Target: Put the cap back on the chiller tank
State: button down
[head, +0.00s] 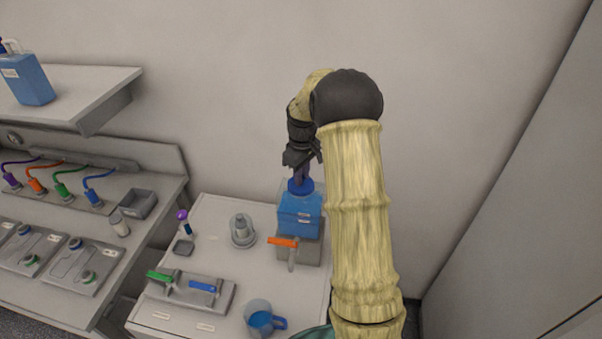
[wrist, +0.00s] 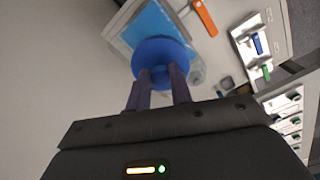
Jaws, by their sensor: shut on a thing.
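The chiller tank (head: 300,218) is a clear box with blue liquid on a grey base at the back right of the white cabinet top. It also shows in the wrist view (wrist: 142,24), beyond the cap. The round blue cap (head: 300,187) is at the top of the tank in the head view. My gripper (head: 301,170) points down and is shut on the cap, which shows large between the fingers (wrist: 160,80) in the wrist view. I cannot tell whether the cap touches the tank's neck, since the cap hides it.
An orange-handled valve (head: 284,242) sits at the tank's front. A clear domed part (head: 242,230) stands to its left, and a jug of blue liquid (head: 260,318) in front. A plate with green and blue handles (head: 190,292) lies front left. The wall is close behind.

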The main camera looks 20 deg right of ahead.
jog(key=shift+f, duration=0.1)
dwell(0.7)
jog(key=c, duration=0.7)
grip_release()
jog(key=shift+r+p, duration=2.75)
jog(key=shift+r, duration=0.8)
grip_shut()
jog(key=shift+f+b, duration=1.75)
jog(key=shift+f, duration=1.2)
